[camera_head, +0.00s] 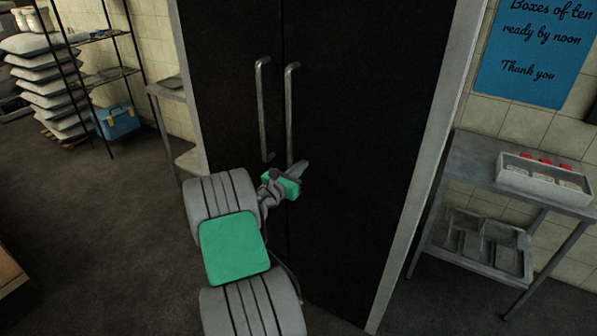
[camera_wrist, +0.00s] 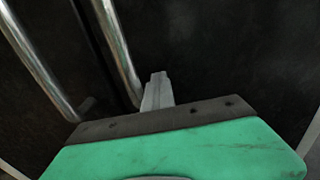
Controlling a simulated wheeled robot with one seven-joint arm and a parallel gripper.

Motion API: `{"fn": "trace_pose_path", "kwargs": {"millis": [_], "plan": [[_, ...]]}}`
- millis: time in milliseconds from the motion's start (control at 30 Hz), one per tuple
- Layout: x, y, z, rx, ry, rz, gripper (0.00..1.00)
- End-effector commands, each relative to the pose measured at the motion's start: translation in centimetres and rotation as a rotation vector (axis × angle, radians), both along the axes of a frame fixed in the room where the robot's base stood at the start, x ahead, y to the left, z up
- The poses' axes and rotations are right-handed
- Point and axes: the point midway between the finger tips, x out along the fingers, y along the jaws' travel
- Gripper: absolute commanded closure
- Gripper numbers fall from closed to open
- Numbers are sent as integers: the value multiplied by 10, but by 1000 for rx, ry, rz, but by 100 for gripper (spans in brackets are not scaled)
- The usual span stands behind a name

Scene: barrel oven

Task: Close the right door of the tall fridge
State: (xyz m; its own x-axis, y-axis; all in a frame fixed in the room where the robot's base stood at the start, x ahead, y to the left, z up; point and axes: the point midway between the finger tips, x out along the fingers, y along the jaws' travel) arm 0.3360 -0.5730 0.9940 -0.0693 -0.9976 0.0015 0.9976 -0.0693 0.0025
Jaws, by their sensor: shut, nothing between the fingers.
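The tall fridge has two black doors with upright metal bar handles side by side at the middle seam. The right door (camera_head: 365,130) looks flush with the left door (camera_head: 225,70), and only a thin dark seam shows between them. My gripper (camera_head: 304,167) is shut and empty, at the lower end of the right handle (camera_head: 290,115). In the wrist view my shut fingers (camera_wrist: 158,88) point at the dark door face, just right of the right handle (camera_wrist: 117,50). Whether the fingers touch the door or handle I cannot tell.
A metal table (camera_head: 480,165) with a white box (camera_head: 545,187) stands to the right of the fridge. A wire rack (camera_head: 100,75), stacked sacks (camera_head: 45,85) and a blue cooler (camera_head: 117,122) are at the left. The floor (camera_head: 90,220) at the left is clear.

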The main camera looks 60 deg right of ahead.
Motion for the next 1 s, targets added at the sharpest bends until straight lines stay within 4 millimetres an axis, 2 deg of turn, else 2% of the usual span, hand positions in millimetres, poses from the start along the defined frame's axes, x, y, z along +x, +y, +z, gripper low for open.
{"fn": "trace_pose_path", "kwargs": {"millis": [67, 300, 433, 600, 767, 867, 933, 967, 1000], "plan": [[2, 15, 7, -7, -2, 5, 100], [4, 84, 1, -3, 5, 6, 100], [3, 115, 0, -3, 7, 2, 100], [3, 137, 1, -2, 7, -2, 100], [2, 140, 1, -2, -1, -5, 100], [-1, 140, 0, -9, -157, -16, 100], [-15, 141, -8, -3, -360, -78, 100], [-21, 143, -19, 16, -470, -118, 100], [-30, 147, -40, 53, -627, -185, 100]]}}
